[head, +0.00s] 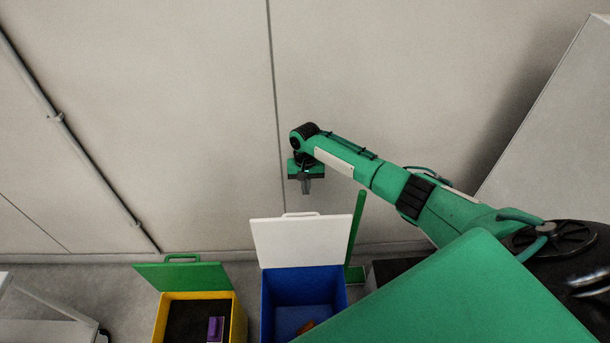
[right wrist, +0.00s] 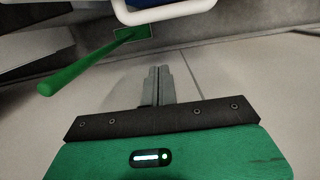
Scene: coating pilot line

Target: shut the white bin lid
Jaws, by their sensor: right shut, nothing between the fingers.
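The white bin lid (head: 302,240) stands open, tilted up at the back of a blue bin (head: 285,292) in the head view. Its white handle (head: 300,214) is on the lid's upper edge. The handle also shows at the top of the right wrist view (right wrist: 165,12). My right gripper (head: 306,187) is shut and empty, above the lid and apart from it in the head view. Its closed fingers (right wrist: 157,82) show in the right wrist view, below the handle in the picture. My left gripper is not in view.
A yellow bin (head: 240,322) with an open green lid (head: 184,276) stands to the left, with a purple object (head: 215,328) inside. An orange object (head: 306,327) lies in the blue bin. A green post (head: 355,228) stands right beside the white lid. A wall is behind.

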